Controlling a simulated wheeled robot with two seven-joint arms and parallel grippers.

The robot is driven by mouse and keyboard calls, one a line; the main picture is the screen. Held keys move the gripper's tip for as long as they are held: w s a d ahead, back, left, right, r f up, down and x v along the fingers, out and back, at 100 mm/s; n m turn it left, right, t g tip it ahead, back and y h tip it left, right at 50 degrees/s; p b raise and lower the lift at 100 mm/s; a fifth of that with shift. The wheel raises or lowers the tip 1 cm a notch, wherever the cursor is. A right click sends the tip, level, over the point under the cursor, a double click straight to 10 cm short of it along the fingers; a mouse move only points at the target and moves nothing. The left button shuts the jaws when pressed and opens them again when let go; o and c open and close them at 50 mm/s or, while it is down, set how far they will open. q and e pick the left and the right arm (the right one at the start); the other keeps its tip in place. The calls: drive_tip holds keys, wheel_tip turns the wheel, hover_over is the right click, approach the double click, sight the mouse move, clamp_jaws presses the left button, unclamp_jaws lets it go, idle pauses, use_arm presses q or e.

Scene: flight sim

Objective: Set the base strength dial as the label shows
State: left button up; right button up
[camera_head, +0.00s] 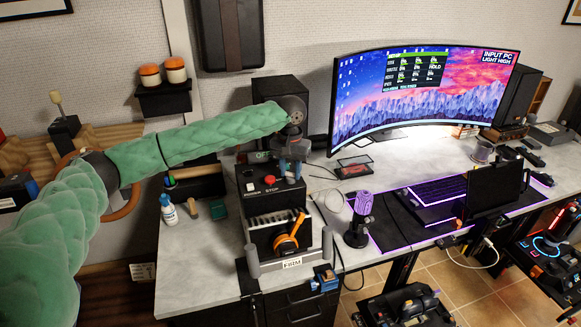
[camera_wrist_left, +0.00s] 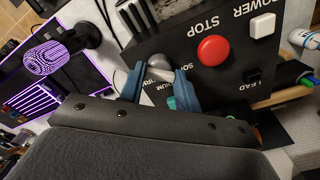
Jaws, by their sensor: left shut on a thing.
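My left gripper (camera_head: 291,167) reaches down onto the right part of the black control box (camera_head: 246,189). In the left wrist view its two blue fingers (camera_wrist_left: 157,77) are shut on the sides of a light grey dial (camera_wrist_left: 150,74). Partly covered white lettering beside the dial seems to read soft, medium and firm. The dial's pointer is hidden between the fingers, so I cannot tell its setting. A red STOP button (camera_wrist_left: 213,50) and a white POWER button (camera_wrist_left: 262,24) sit on the same panel. My right gripper is not in view.
A curved monitor (camera_head: 420,90) stands behind; its text reads INPUT PC, LIGHT HIGH. An orange and black item (camera_head: 286,242) is in the box's front bay. A purple microphone (camera_head: 361,205) stands to the right. A white bottle (camera_head: 168,210) stands to the left.

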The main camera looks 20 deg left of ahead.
use_arm(q)
drive_tip(key=m+p, duration=0.4)
drive_tip(key=m, duration=0.1)
drive_tip(key=shift+r, duration=0.25)
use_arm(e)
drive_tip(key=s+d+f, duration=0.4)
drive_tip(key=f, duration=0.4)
use_arm(q)
drive_tip(key=m+p, duration=0.3)
drive_tip(key=m, duration=0.2)
drive_tip(key=shift+w+m, duration=0.1)
drive_tip(key=shift+m, duration=0.2)
drive_tip(key=m+p, duration=0.1)
drive_tip(key=m, duration=0.1)
drive_tip(key=shift+m, duration=0.3)
drive_tip(key=m, duration=0.2)
drive_tip(key=shift+m, duration=0.4)
drive_tip(key=m+p, duration=0.1)
drive_tip(key=m, duration=0.2)
drive_tip(key=shift+f, duration=0.1)
drive_tip(key=shift+m, duration=1.6)
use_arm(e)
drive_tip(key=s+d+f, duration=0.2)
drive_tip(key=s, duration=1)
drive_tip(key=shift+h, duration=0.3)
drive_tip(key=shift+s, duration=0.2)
